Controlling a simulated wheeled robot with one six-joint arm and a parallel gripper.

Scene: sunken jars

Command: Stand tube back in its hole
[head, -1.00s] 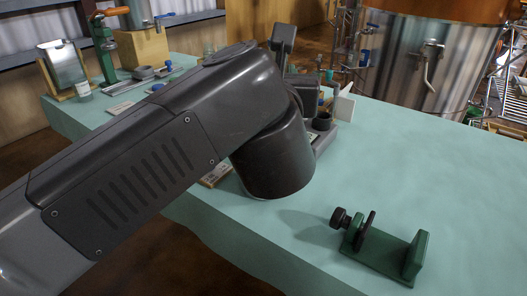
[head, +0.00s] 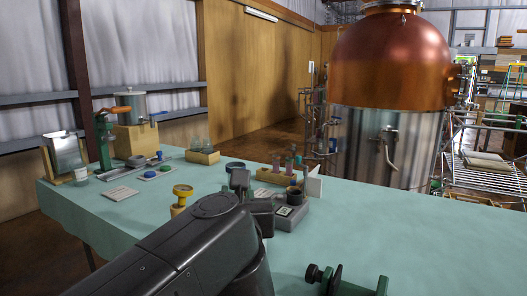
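A wooden rack (head: 277,178) stands on the pale green table just beyond my arm and holds several upright tubes with reddish contents (head: 289,166). I cannot make out an empty hole or a loose tube. A second wooden block (head: 203,157) with clear glass vessels stands further back left. My gripper (head: 252,198) is mostly hidden behind my dark arm, left of and nearer than the reddish tubes. Its fingers are too hidden to tell whether they are open or hold anything.
A grey device with a black cup (head: 295,196) and a white card (head: 315,187) stand right of my gripper. A yellow knobbed object (head: 181,198) stands left. A green clamp (head: 345,284) lies at front right. The right side of the table is clear.

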